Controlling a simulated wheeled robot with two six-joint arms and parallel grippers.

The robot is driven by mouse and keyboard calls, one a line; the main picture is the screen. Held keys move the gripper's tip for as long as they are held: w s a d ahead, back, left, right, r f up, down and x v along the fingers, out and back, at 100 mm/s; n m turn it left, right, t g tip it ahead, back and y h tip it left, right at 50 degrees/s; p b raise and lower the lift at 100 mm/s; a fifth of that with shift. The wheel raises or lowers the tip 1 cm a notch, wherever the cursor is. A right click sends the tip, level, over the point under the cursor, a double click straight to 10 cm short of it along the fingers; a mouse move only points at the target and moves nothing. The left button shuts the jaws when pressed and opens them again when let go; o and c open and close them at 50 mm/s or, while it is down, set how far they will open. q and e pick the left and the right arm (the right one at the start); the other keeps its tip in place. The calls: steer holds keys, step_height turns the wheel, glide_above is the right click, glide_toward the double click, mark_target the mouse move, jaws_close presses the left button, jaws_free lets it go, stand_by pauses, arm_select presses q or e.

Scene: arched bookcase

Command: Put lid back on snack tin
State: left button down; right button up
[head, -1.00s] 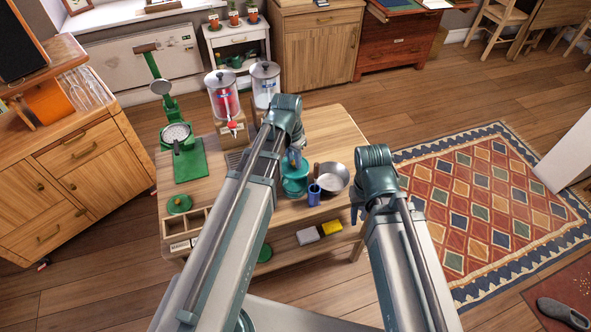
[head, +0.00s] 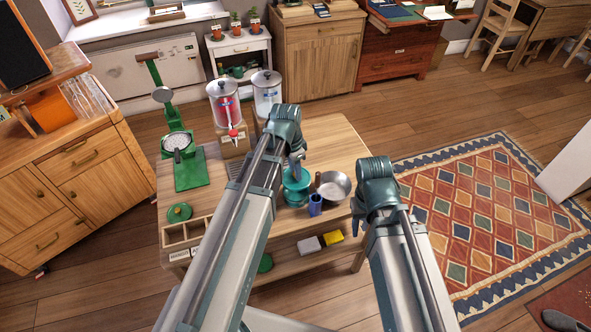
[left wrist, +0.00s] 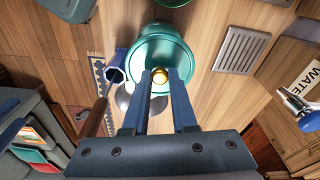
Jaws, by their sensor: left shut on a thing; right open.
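The teal snack tin (head: 297,195) stands on the wooden table, right of my left forearm. Its teal lid (head: 295,176) is at the tin's top; it also shows in the left wrist view (left wrist: 187,58) as a round disc with a gold knob (left wrist: 160,76). My left gripper (head: 295,162) is above the tin, and its blue fingers are shut on the knob in the left wrist view (left wrist: 160,78). Whether the lid rests on the rim or hovers slightly above it, I cannot tell. My right gripper (head: 356,210) is open and empty near the table's right edge.
A blue mug (head: 315,205) and a metal pan (head: 341,190) stand close to the tin's right. A drain grate (left wrist: 240,50) lies near the tin.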

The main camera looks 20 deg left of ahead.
arm_select(q)
steer(key=shift+f+b, duration=2.35)
steer(key=shift+f, duration=0.25)
steer(key=shift+f, duration=0.15)
steer(key=shift+c, duration=0.8)
jaws_free()
steer(key=shift+r, duration=0.2)
steer(key=shift+r+p, duration=3.4)
steer(key=shift+f, duration=0.1)
steer(key=shift+c, duration=0.2)
